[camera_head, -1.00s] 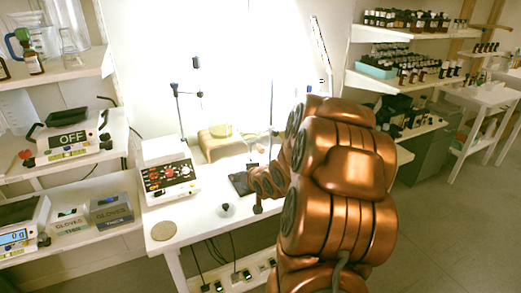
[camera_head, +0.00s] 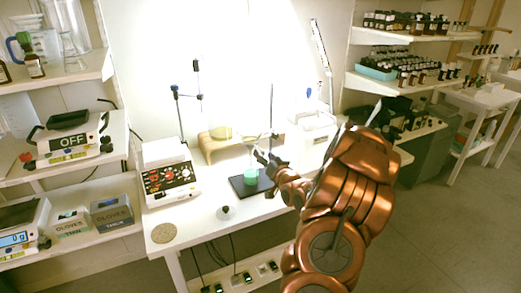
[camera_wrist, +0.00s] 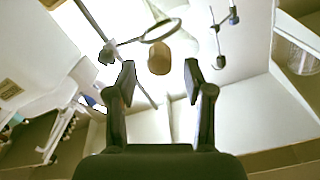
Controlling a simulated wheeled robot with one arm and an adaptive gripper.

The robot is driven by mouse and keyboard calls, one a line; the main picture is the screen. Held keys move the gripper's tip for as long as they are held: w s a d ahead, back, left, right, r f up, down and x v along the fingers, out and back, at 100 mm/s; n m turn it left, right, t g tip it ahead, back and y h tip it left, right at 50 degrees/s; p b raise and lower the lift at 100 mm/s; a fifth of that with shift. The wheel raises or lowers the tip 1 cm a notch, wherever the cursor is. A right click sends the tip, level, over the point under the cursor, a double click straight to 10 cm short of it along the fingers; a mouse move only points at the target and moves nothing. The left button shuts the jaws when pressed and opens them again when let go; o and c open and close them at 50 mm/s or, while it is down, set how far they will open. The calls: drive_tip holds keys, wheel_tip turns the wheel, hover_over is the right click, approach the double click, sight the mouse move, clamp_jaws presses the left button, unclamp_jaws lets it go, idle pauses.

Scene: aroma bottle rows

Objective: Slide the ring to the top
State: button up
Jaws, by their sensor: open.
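A metal ring (camera_wrist: 161,31) sticks out from a dark clamp (camera_wrist: 108,52) on a thin rod (camera_wrist: 90,20) in the wrist view. The rod also shows in the head view (camera_head: 271,105), rising from a black base plate (camera_head: 240,187). I cannot make out the ring clearly in the head view. My gripper (camera_wrist: 160,78) is open, its fingers apart with nothing held between them. The ring and clamp appear beyond the fingertips. In the head view my gripper (camera_head: 264,157) is close to the rod, above the base. A flask with green liquid (camera_head: 250,177) stands on the base.
A control box with red knobs (camera_head: 168,181) is left of the base. A second stand with blue clamps (camera_head: 177,110) and a tan support (camera_head: 212,147) are behind. A white box (camera_head: 313,130) is at the back right. The table's front left is mostly clear, with a cork disc (camera_head: 164,232).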

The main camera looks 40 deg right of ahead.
sight(263, 153)
drive_tip(key=shift+p+x, duration=0.45)
drive_tip(key=shift+x, duration=1.55)
drive_tip(key=shift+c, duration=0.3)
clamp_jaws()
